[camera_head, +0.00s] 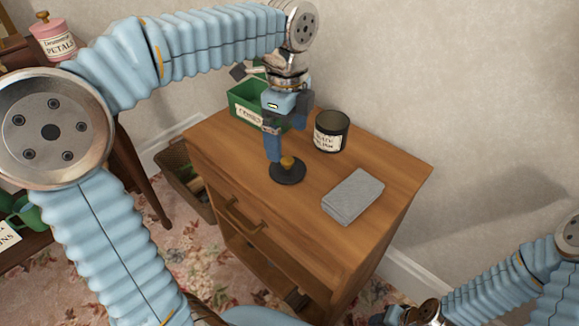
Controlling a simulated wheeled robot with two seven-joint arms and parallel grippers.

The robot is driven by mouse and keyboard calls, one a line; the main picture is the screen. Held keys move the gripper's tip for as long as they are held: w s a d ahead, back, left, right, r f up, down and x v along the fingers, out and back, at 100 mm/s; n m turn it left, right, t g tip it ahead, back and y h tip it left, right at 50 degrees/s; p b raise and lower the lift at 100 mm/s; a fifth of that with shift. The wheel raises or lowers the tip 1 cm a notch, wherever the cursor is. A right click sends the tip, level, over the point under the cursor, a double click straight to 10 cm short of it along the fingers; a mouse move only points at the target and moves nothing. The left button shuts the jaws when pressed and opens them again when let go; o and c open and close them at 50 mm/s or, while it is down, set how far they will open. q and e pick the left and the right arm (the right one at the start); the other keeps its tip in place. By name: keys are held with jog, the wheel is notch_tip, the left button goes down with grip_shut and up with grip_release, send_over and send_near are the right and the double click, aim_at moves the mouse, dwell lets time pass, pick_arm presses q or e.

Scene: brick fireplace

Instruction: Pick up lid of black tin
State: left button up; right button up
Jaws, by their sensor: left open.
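The black tin (331,132) stands upright on the wooden cabinet top, with a pale label and no lid on it. Its lid (287,174), a dark round disc with a golden-brown knob, lies flat on the wood in front of the tin and to its left. My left gripper (282,142) points down above the lid, open and holding nothing. One blue finger comes down close beside the knob; I cannot tell whether it touches. My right gripper (400,314) is only partly in view at the bottom edge, far from the lid, and its jaws are unclear.
A folded grey cloth (353,196) lies right of the lid. A green box (246,100) with a label stands at the cabinet's back left, behind my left gripper. The wooden cabinet (390,175) stands near the wall. A pink tin (55,38) is at the far left.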

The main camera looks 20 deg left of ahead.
aim_at(288, 159)
pick_arm(q)
notch_tip(288, 159, down, 8)
jog(key=shift+w+f+b, duration=0.15)
jog(key=shift+f+b, duration=0.05)
jog(key=shift+b, duration=0.35)
jog(key=c, duration=0.8)
jog(key=shift+r, duration=0.15)
